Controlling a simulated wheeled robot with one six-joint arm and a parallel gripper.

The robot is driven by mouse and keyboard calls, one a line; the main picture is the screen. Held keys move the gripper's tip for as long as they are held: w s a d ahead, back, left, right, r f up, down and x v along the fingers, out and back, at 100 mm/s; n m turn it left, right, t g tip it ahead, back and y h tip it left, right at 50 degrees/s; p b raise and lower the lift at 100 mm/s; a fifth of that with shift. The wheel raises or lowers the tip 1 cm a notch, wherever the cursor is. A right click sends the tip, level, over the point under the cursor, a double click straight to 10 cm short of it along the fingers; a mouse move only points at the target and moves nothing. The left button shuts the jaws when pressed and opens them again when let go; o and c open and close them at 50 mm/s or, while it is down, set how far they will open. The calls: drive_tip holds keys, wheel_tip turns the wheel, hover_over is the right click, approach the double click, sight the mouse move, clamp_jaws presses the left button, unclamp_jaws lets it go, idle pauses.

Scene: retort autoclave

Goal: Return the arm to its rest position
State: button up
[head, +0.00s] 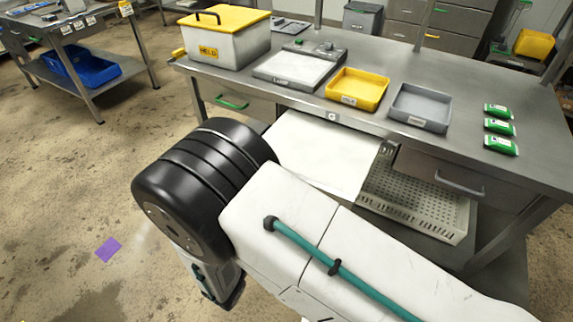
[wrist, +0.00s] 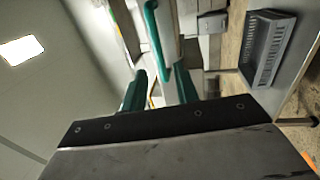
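My arm fills the lower middle of the head view, with a white link, a teal hose and a large black joint. My gripper (head: 216,284) hangs below that joint, over the floor in front of the workbench, partly hidden by the arm. In the wrist view two teal fingers of my gripper (wrist: 160,88) stand apart beyond a dark plate, with background showing between them. I see nothing held between them.
The steel workbench (head: 375,123) carries a yellow-lidded box (head: 227,47), a yellow tray (head: 357,88), a grey tray (head: 420,107) and green packs (head: 500,128). A blue bin (head: 82,68) sits at left. The left floor is mostly clear.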

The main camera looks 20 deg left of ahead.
drive_tip(key=s+d+r+m+g+h, duration=0.1)
drive_tip(key=d+r+g+h, duration=0.2)
drive_tip(key=d+r+g, duration=0.4)
drive_tip(key=d+r+m+g+h, duration=0.15)
drive_tip(key=d+g, duration=0.25)
drive_tip(key=d, duration=0.4)
drive_tip(key=s+d+r+m+g+h, duration=0.1)
drive_tip(key=d+r+g+h, duration=0.2)
drive_tip(key=d+r+g, duration=0.4)
drive_tip(key=s+d+r+m+y, duration=0.5)
drive_tip(key=d+r+m+y, duration=0.1)
drive_tip(key=d+r, duration=0.3)
drive_tip(key=s+d+r+m+y, duration=0.5)
drive_tip(key=d+r, duration=0.4)
drive_tip(key=d, duration=0.3)
drive_tip(key=shift+s+m+y, duration=0.35)
drive_tip(key=shift+s+y, duration=0.3)
drive_tip(key=shift+s, duration=0.15)
